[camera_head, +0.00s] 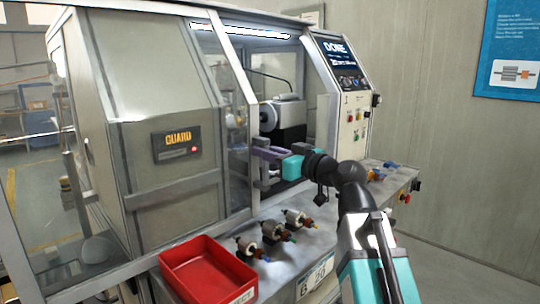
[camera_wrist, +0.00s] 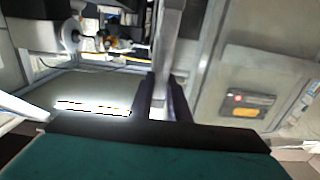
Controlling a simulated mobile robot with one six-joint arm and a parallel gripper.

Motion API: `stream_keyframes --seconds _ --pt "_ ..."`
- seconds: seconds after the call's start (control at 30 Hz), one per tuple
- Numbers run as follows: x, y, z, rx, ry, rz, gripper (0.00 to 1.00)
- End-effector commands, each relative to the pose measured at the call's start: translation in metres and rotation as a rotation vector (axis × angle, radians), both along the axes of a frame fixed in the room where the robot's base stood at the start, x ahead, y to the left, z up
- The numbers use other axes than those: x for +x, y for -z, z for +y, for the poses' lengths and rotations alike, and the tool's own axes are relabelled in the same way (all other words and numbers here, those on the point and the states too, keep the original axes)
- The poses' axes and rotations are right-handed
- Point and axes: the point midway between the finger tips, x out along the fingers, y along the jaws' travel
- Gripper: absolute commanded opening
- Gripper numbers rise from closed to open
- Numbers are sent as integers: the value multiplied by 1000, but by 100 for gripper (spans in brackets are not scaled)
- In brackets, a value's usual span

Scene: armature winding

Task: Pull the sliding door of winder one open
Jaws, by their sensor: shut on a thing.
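The winder (camera_head: 135,120) is a grey cabinet with clear panels. Its sliding door (camera_head: 236,68) has a pale frame and a clear pane at the front. An upright grey handle (camera_head: 259,186) stands at the door's edge. My gripper (camera_head: 262,155), with purple fingers and a teal body, reaches in from the right and is shut on the handle. In the wrist view the handle (camera_wrist: 166,50) runs up between my fingers (camera_wrist: 165,103). Right of the door's edge, the spindle and a motor block (camera_head: 288,112) show inside. The fingers hide part of the handle.
A red tray (camera_head: 208,272) and several armatures (camera_head: 273,231) stand on the front ledge below my arm. The control panel (camera_head: 340,62) is right of the opening. A guard label (camera_head: 176,142) marks the left panel.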

Motion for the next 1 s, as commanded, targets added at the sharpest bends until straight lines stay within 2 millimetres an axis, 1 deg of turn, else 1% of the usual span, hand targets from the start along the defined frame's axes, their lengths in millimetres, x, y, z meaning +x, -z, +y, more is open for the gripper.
stream_keyframes --seconds 0.03,0.2,0.57,0.6,0.7,1.0 --pt "-4 0 5 1 0 -1 0" --pt "-9 0 15 -1 -1 -1 0" --pt "-9 0 19 -1 -5 0 0" --pt "-9 0 19 -1 -5 0 21" --pt "-9 0 19 -1 -5 0 34" --pt "-9 1 20 -1 -6 0 34"
